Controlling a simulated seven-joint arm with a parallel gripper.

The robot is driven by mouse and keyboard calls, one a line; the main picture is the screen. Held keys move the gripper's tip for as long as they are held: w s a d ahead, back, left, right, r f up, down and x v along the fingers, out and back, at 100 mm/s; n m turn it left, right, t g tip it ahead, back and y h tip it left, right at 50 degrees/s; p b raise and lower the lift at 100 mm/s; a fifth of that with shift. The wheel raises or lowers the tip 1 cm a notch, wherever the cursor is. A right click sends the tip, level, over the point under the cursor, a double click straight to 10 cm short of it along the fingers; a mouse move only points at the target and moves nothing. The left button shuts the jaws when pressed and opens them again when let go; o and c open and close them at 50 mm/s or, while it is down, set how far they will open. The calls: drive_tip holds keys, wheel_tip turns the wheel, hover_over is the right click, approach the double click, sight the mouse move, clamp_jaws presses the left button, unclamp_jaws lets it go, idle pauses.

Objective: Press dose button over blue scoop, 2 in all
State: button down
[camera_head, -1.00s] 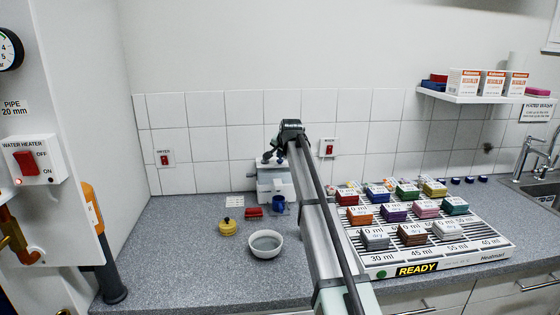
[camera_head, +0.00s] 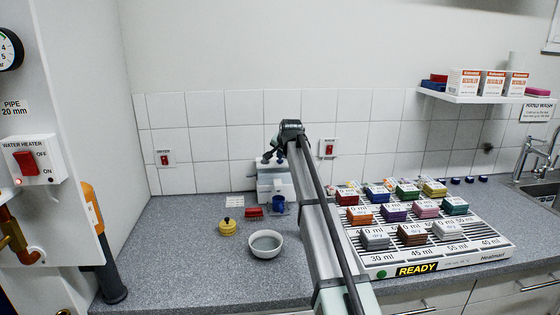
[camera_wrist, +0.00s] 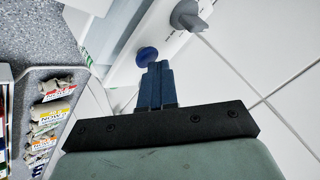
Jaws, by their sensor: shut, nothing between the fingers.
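A white dispenser (camera_head: 265,187) stands against the tiled wall. A blue scoop (camera_head: 278,205) is at its front right. In the wrist view a round blue button (camera_wrist: 147,56) sits on the white housing, with a grey knob (camera_wrist: 187,14) farther along it. My gripper (camera_wrist: 155,68) is shut and empty, its fingertips right at the blue button and partly covering it. I cannot tell whether they touch or press it. In the head view my arm hides part of the dispenser, and the gripper (camera_head: 279,159) shows small above it.
A large rack (camera_head: 377,260) with several coloured labelled blocks and a READY display lies to the right. Free counter is at left.

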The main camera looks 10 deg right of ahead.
sight(281, 161)
drive_tip(key=shift+r, duration=0.85)
drive_tip(key=shift+r, duration=2.5)
idle(0.6)
wheel_tip(281, 161, up, 4)
drive_tip(key=shift+f, duration=0.1)
drive_tip(key=shift+f, duration=0.1)
idle(0.4)
drive_tip(key=shift+f, duration=4.3)
drive_tip(key=shift+f, duration=0.2)
